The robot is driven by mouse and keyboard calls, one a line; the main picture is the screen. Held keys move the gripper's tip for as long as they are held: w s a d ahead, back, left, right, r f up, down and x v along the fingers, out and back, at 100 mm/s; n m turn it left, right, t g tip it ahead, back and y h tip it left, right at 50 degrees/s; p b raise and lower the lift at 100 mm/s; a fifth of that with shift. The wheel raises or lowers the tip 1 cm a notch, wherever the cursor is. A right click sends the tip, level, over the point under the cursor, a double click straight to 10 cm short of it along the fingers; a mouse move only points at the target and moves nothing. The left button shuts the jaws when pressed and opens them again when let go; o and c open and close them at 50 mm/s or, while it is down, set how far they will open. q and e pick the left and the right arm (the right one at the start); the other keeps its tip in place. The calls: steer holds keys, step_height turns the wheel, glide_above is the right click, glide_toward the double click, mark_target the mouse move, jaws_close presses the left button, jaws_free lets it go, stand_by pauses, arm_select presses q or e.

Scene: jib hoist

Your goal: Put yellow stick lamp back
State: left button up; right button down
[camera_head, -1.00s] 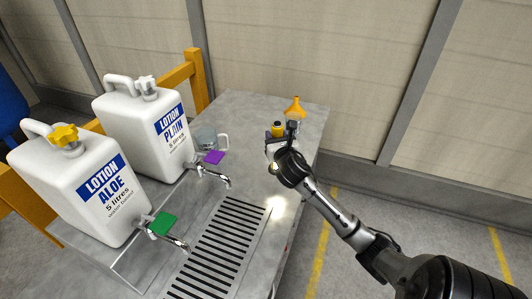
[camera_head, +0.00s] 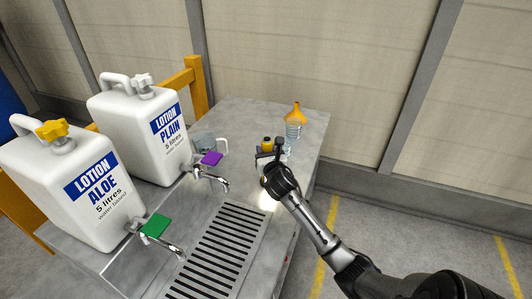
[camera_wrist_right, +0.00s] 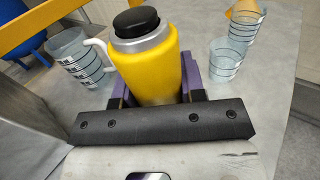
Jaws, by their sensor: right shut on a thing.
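The yellow stick lamp (camera_head: 267,142) is a yellow cylinder with a grey collar and black cap. It shows large in the right wrist view (camera_wrist_right: 152,80), standing between purple finger pads. A bright light patch lies on the table beside the gripper. My left gripper is not in view.
Two white lotion containers (camera_head: 150,165) (camera_head: 50,195) with taps stand left of the slotted drain (camera_head: 222,250).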

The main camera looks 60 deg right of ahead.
steer(key=shift+d, duration=0.1)
steer(key=c, duration=0.7)
jaws_free()
steer(key=shift+s+a+r, duration=0.1)
steer(key=shift+a, duration=0.1)
steer(key=p+v, duration=0.3)
steer(key=v, duration=0.8)
steer(key=shift+s+a, duration=0.2)
